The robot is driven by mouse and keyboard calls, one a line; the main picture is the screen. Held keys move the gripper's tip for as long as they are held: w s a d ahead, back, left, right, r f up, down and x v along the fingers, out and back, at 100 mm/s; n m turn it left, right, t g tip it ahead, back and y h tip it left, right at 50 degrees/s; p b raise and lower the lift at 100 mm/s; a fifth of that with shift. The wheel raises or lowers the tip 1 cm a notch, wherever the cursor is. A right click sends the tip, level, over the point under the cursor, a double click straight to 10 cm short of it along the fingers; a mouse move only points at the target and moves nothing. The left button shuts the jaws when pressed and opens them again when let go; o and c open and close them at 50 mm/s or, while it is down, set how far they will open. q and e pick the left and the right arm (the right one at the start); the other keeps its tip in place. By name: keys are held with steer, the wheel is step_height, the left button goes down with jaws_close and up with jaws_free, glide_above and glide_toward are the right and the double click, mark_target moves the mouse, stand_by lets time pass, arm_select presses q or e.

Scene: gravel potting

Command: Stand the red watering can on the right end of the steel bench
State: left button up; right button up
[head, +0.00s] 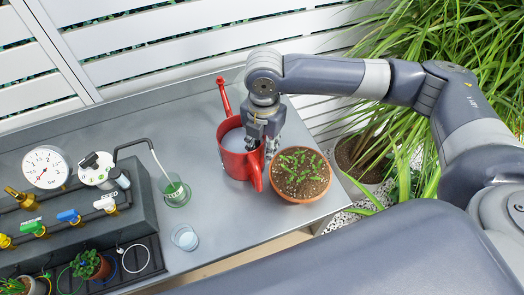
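The red watering can (233,160) is on the right part of the steel bench (240,222), beside a terracotta pot. It looks upright, with a pale grey inside. My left gripper is out of view.
The terracotta pot of seedlings (300,176) stands at the bench's right end, close to the can. A glass with green contents (175,193) and a small clear dish (185,237) stand left of it. A valve block with gauges (85,215) fills the left. A leafy potted plant (365,160) stands beyond the right edge.

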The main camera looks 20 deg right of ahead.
step_height(320, 180, up, 9)
steer(key=shift+s+r, duration=0.1)
steer(key=shift+d, duration=0.1)
stand_by(0.6)
